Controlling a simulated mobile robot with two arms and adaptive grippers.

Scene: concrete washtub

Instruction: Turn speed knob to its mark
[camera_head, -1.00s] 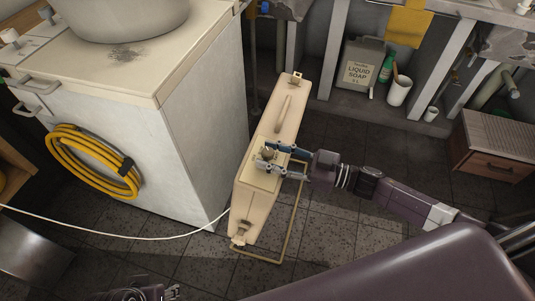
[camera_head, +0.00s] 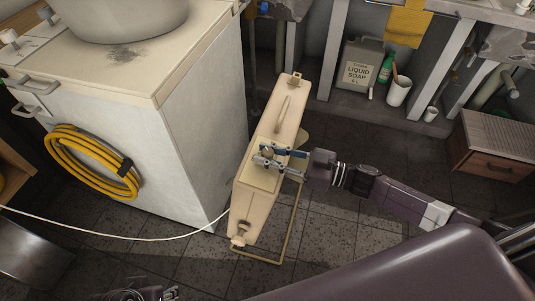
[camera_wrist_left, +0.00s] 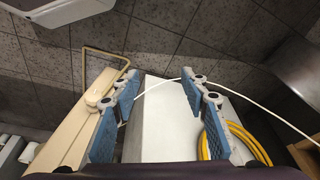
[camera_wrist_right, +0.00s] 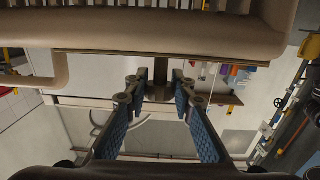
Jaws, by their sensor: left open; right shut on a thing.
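A long cream machine body (camera_head: 272,125) stands on the tiled floor beside the white cabinet. My right gripper (camera_head: 266,156) reaches in from the right, its fingers over the panel in the middle of the body. In the right wrist view a dark metallic cylinder, apparently the speed knob (camera_wrist_right: 160,78), stands between the fingertips of the right gripper (camera_wrist_right: 160,92), which is shut on it. The knob's mark cannot be made out. My left gripper (camera_wrist_left: 157,85) is open and empty in the left wrist view. Only part of it shows at the bottom left of the head view.
The white cabinet (camera_head: 200,130) stands close on the left, with a coiled yellow hose (camera_head: 92,162) on its front. A white cord (camera_head: 130,236) runs to the machine. A soap can (camera_head: 361,64) and a wooden box (camera_head: 490,145) are at the right. Floor between is clear.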

